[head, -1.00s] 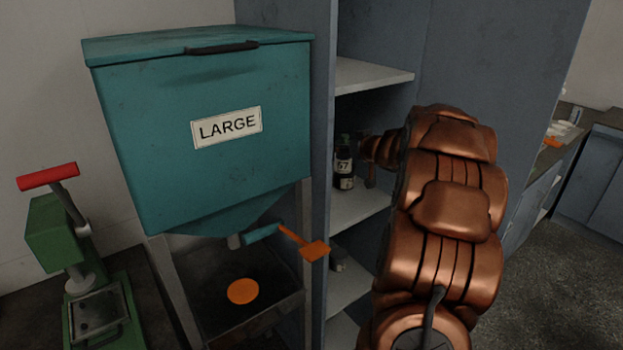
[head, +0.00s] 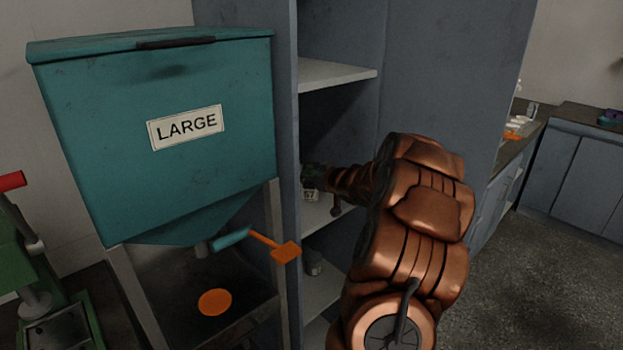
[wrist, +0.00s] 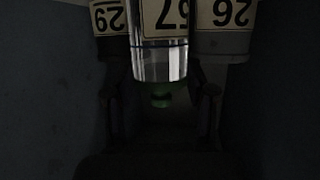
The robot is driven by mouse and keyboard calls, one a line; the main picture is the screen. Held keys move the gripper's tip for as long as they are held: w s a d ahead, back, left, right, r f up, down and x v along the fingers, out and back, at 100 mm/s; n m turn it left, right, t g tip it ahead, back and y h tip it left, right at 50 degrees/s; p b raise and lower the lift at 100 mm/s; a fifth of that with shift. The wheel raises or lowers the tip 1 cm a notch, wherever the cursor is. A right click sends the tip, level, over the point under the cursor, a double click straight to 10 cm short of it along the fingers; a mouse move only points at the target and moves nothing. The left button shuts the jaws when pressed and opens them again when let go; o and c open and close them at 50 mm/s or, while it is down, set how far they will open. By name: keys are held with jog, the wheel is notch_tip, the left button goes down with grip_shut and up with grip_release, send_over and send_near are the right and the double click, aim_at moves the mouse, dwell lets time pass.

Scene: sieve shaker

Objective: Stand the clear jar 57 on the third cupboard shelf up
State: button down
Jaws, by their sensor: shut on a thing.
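The clear jar 57 (head: 309,195) is in the cupboard at the third shelf (head: 322,220), close to the cupboard's left wall. Its label faces out and looks level, with a green part above it. My gripper (head: 318,180) reaches in from the right and is shut on the jar. In the wrist view the jar (wrist: 160,62) is between the two dark fingers (wrist: 160,98), its label upside down in the picture. The jar looks roughly upright. Whether its base touches the shelf is hidden.
Jars 29 (wrist: 108,20) and 26 (wrist: 225,18) flank the jar in the wrist view. The upper shelf (head: 338,74) is above. A small jar (head: 314,266) stands on the shelf below. The teal LARGE hopper (head: 150,130) with an orange-handled lever (head: 286,251) stands left of the cupboard.

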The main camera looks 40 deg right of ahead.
jog(key=shift+f, duration=0.15)
jog(key=shift+c, duration=1.9)
grip_release()
jog(key=shift+s+r, duration=0.1)
jog(key=shift+r, duration=0.15)
jog(key=v, duration=1.1)
jog(key=shift+s, duration=0.4)
jog(key=shift+a, duration=0.1)
